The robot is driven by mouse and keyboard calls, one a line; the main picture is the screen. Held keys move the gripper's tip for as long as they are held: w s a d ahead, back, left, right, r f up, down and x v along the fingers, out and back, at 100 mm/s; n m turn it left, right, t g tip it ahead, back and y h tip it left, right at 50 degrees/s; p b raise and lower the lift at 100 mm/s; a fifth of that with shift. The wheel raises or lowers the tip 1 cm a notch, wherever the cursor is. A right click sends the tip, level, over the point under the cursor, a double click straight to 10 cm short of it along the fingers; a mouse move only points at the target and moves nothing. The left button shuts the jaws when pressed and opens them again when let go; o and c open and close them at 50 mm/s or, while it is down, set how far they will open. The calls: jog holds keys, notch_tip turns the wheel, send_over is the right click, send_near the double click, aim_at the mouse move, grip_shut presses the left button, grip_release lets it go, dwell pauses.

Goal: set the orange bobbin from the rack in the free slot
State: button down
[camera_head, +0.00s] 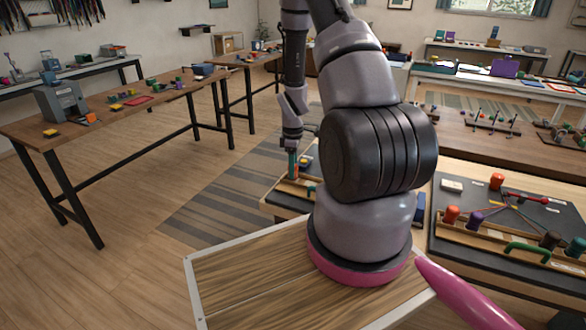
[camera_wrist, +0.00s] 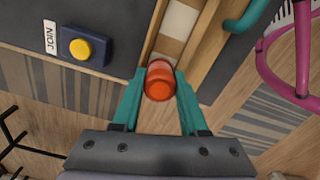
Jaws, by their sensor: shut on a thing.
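The orange bobbin (camera_wrist: 159,80) is in the wrist view, held between the two teal fingers of my gripper (camera_wrist: 158,88). In the head view my gripper (camera_head: 293,166) is small and points down over the left part of the work area, beyond my arm. Below the bobbin in the wrist view is a wooden rail (camera_wrist: 172,40) with pale and brown patches. In the head view a wooden rack (camera_head: 500,243) on a dark board carries several bobbins, including an orange-red one (camera_head: 451,215) and a purple one (camera_head: 475,220). I cannot tell which slot is free; my arm hides the middle.
A teal handle (camera_wrist: 247,15) is right of the rail. Cords meet on the dark board (camera_head: 560,217). A pink tube (camera_head: 465,295) crosses the lower right. Open floor lies left.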

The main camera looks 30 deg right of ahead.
jog(key=shift+f, duration=0.1)
jog(key=shift+f, duration=0.15)
jog(key=shift+c, duration=2.2)
grip_release()
jog(key=shift+f, duration=0.1)
